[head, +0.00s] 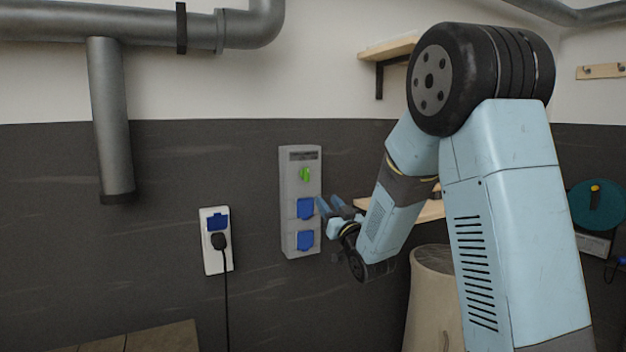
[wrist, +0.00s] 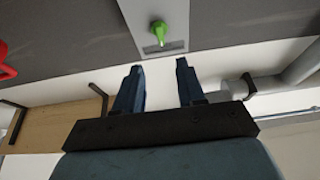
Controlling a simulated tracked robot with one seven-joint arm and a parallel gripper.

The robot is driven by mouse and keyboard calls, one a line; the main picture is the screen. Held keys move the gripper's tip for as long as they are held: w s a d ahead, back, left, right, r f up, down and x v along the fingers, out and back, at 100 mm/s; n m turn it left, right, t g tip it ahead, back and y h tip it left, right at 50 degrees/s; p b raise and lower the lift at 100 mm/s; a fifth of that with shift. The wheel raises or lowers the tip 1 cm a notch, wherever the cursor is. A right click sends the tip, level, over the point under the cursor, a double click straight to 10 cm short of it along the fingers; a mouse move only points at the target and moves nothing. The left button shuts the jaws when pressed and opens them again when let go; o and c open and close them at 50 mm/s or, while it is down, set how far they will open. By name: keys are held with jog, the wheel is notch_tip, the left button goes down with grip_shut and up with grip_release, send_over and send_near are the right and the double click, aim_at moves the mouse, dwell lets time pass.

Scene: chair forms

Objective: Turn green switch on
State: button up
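The green switch (head: 305,174) sits near the top of a grey wall panel (head: 287,190). It also shows in the wrist view (wrist: 158,31) as a green knob on the panel, beyond my fingertips. My gripper (head: 329,203) is in front of the panel's right edge, lower than the switch. In the wrist view its two blue fingers (wrist: 160,68) are spread apart with nothing between them, and the knob lies ahead of the gap. I see no contact between the fingers and the switch.
Two blue socket covers (head: 305,208) are on the panel below the switch. A white outlet (head: 210,262) with a black plug and cord is to the left. Grey pipes (head: 112,120) run above left. A wooden shelf (head: 430,211) and a beige bin (head: 420,300) are at right.

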aim_at(309, 176)
jog(key=x, duration=1.3)
jog(key=shift+w+r, duration=0.15)
jog(key=shift+w, duration=0.1)
jog(key=shift+c, duration=0.2)
jog(key=c, duration=0.7)
jog(key=shift+s+d, duration=0.1)
